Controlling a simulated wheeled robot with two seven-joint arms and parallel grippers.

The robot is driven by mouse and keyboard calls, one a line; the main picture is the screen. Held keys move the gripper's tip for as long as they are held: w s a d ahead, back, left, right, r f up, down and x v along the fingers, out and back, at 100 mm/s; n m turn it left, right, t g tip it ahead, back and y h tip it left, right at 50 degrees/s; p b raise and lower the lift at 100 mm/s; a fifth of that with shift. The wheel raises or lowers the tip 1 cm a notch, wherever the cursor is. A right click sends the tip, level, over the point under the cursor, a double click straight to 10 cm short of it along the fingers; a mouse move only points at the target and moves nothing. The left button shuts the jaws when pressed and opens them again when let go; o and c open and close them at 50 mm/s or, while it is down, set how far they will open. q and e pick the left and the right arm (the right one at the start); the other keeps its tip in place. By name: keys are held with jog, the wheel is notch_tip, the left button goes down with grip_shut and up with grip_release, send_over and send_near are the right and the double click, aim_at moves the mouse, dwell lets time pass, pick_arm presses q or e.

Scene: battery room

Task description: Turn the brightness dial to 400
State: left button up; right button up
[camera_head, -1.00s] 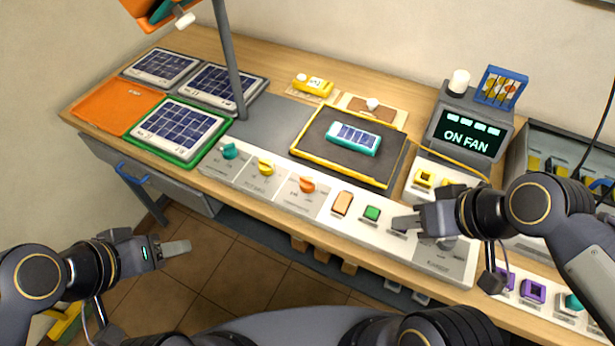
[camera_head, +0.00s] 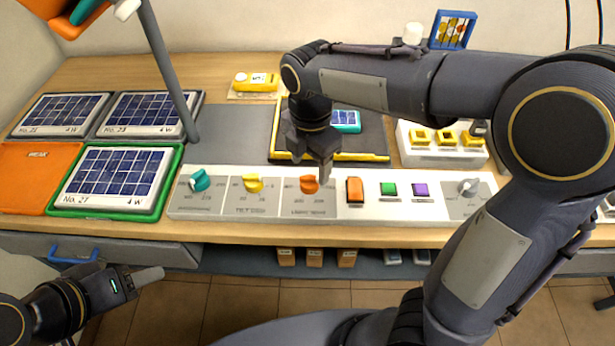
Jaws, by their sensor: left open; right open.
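The orange dial (camera_head: 309,185) sits on the white control panel (camera_head: 240,212) above a small label that seems to read "LIGHT"; its numbers are too blurred to read surely. My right gripper (camera_head: 322,176) points down at the dial's right side, with its fingers close to the knob. I cannot tell if they touch it. It is open, and the dial is not clearly between its fingers. My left gripper (camera_head: 150,276) is open and empty in front of the bench at the lower left.
A teal dial (camera_head: 200,180) and a yellow dial (camera_head: 253,183) stand left of the orange one. An orange switch (camera_head: 355,190), a green button (camera_head: 388,189), a purple button (camera_head: 420,190) and a grey knob (camera_head: 467,187) are to the right. A lamp post (camera_head: 168,70) rises behind.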

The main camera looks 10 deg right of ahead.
aim_at(309, 177)
jog(key=shift+f, duration=2.4)
jog(key=shift+c, duration=0.3)
jog(key=c, duration=0.9)
jog(key=shift+c, duration=0.2)
